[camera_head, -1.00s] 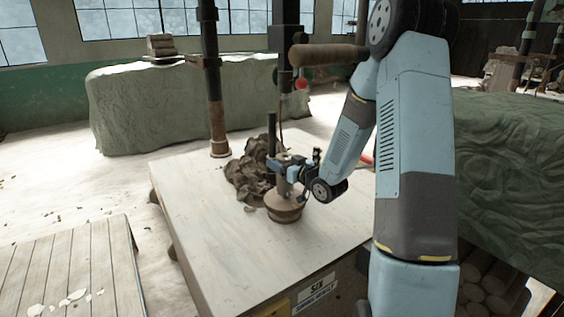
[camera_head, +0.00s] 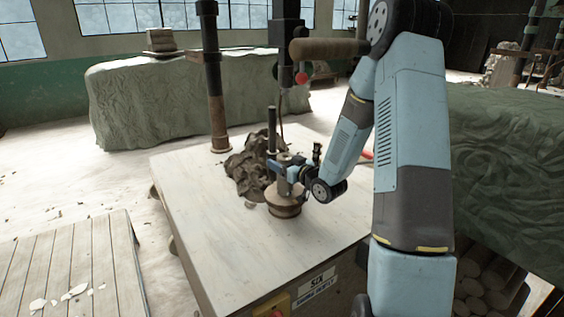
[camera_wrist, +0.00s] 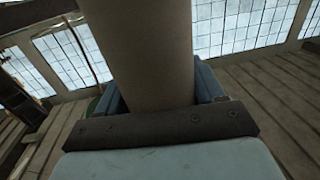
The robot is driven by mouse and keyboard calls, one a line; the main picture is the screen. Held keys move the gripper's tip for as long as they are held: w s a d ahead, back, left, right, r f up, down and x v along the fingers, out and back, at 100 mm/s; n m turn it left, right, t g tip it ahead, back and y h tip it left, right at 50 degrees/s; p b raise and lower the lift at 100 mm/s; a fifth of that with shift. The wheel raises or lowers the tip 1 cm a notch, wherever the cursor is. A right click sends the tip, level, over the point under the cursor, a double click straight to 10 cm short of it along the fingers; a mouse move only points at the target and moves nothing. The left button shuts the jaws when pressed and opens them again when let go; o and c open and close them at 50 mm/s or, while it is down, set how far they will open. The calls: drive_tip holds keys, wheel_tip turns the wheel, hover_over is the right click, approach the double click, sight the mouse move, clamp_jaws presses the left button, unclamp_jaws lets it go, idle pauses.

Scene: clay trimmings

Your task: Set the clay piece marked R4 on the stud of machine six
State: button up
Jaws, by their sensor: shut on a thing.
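A tan-brown clay piece (camera_head: 284,207) with a narrow neck and a wide round base stands upright at or just above the pale top of machine six (camera_head: 225,255); I cannot tell whether it touches. My gripper (camera_head: 287,174) is shut on its neck. In the wrist view, the neck shows as a smooth grey-brown cylinder (camera_wrist: 145,50) between my fingers (camera_wrist: 155,88). No R4 mark can be read. A dark upright rod (camera_head: 271,130) rises just behind the piece; I cannot tell whether it is the stud. The "SIX" plate (camera_head: 317,281) is on the machine's front.
A heap of dark clay trimmings (camera_head: 249,166) lies just left of and behind the piece. A dark column (camera_head: 214,90) stands at the back left. A machine head with a wooden handle (camera_head: 322,50) hangs above. The front left tabletop is clear.

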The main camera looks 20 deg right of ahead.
drive_tip(key=shift+f, duration=0.15)
drive_tip(key=o, duration=1.6)
drive_tip(key=shift+f, duration=0.1)
